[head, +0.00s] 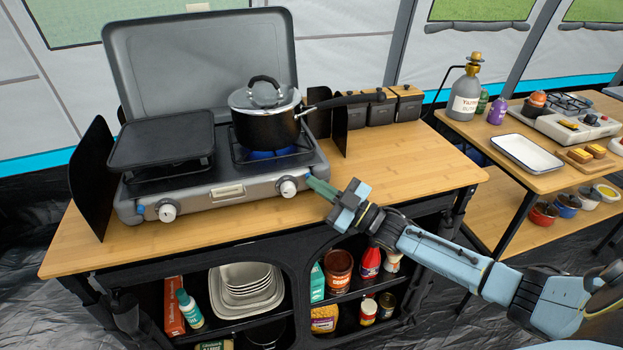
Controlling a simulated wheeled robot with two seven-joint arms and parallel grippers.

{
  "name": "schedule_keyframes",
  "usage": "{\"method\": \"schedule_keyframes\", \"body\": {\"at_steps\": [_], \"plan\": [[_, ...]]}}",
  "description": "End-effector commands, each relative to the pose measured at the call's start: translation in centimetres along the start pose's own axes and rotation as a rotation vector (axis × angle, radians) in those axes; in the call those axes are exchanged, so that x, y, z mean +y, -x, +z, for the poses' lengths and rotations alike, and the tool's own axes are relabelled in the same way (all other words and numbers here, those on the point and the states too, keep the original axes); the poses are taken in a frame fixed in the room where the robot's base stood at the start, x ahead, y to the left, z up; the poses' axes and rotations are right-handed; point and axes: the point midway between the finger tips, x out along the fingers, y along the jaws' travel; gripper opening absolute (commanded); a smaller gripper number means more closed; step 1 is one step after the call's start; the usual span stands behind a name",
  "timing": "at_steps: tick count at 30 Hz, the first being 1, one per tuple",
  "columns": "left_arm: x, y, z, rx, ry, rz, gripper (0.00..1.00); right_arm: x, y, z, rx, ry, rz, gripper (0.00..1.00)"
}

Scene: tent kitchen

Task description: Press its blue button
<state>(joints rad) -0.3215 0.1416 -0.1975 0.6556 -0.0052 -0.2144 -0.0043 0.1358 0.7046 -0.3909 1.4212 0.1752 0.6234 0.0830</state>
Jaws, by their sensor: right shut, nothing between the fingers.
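A grey two-burner camping stove (228,192) with its lid raised stands on the wooden counter. Its front has two white knobs, a left knob (168,213) and a right knob (288,188). A small blue button (141,209) shows left of the left knob. My right gripper (312,183) is shut and empty, its tips at the stove's front right corner, just right of the right knob. The tips cover that part of the panel, and I cannot tell whether they touch it. My left gripper is out of view.
A black lidded pot (265,128) sits on the right burner over a blue flame (262,154), its handle pointing right. A black griddle (160,142) covers the left burner. Black windshields (92,180) flank the stove.

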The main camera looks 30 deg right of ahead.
Motion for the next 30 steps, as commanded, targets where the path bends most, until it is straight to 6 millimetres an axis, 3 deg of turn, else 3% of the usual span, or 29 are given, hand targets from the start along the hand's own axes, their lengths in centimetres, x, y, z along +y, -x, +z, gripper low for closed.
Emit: {"method": "schedule_keyframes", "body": {"at_steps": [14, 30], "plan": [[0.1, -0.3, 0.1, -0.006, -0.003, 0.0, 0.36, 0.4, 0.2, 0.6, -0.013, 0.012, 0.009, 0.0], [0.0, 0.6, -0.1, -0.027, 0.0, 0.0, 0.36, -1.0, 1.2, -0.4, -0.007, 0.006, 0.003, 0.0]]}}
